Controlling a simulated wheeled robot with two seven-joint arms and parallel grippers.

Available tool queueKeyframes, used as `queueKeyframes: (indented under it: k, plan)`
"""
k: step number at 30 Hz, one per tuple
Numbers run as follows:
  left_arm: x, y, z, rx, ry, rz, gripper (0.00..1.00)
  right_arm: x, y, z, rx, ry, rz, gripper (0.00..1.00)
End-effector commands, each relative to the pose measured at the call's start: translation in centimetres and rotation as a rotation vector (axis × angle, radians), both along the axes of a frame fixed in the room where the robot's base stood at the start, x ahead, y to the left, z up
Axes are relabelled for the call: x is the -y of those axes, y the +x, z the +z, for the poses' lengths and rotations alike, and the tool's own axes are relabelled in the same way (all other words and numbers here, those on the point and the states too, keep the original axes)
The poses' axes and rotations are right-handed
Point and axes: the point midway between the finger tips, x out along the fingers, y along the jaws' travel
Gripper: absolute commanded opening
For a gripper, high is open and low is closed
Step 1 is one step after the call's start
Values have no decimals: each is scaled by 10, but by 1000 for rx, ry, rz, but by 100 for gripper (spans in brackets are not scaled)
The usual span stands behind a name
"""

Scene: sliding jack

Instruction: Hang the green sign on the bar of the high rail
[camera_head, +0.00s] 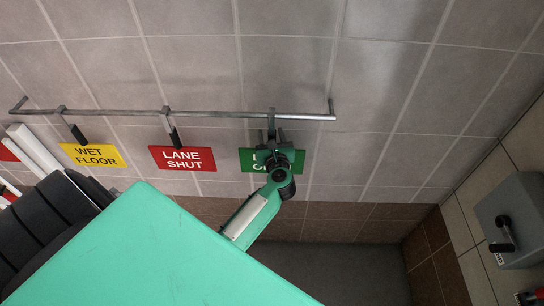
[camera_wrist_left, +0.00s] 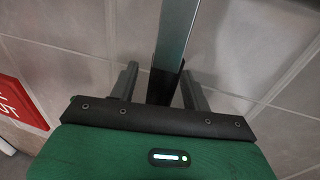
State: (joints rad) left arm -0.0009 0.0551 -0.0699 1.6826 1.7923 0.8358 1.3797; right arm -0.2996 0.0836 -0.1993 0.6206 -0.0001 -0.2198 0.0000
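The green sign (camera_head: 294,161) hangs below the bar (camera_head: 220,114) of the rail. Its metal hook (camera_head: 272,115) reaches up to the bar and appears to sit over it. My left gripper (camera_head: 272,138) is in front of the sign and hides much of its lettering. In the left wrist view my left gripper's fingers (camera_wrist_left: 160,88) stand apart on either side of the sign's dark hanger grip (camera_wrist_left: 158,88), with a visible gap at least on the left. The metal strip of the hook (camera_wrist_left: 176,35) rises above. My right gripper is not in view.
A yellow WET FLOOR sign (camera_head: 92,155) and a red LANE SHUT sign (camera_head: 183,158) hang from the same bar to the left. The bar's right end (camera_head: 332,108) turns toward the tiled wall. A grey box with a black handle (camera_head: 512,220) is on the right.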

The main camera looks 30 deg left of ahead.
Motion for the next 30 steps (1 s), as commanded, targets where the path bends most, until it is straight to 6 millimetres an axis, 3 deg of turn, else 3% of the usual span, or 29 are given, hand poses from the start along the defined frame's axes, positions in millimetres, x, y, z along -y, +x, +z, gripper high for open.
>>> queueKeyframes:
  k: [1, 7, 22, 30]
  plan:
    - [0, 0, 0, 0, 0, 0, 39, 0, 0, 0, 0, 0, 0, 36]
    - [0, 0, 0, 0, 0, 0, 0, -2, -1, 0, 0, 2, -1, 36]
    - [0, 0, 5, 3, -2, 0, 0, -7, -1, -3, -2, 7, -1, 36]
    - [0, 0, 33, 8, -2, 0, 0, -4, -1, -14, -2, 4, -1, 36]
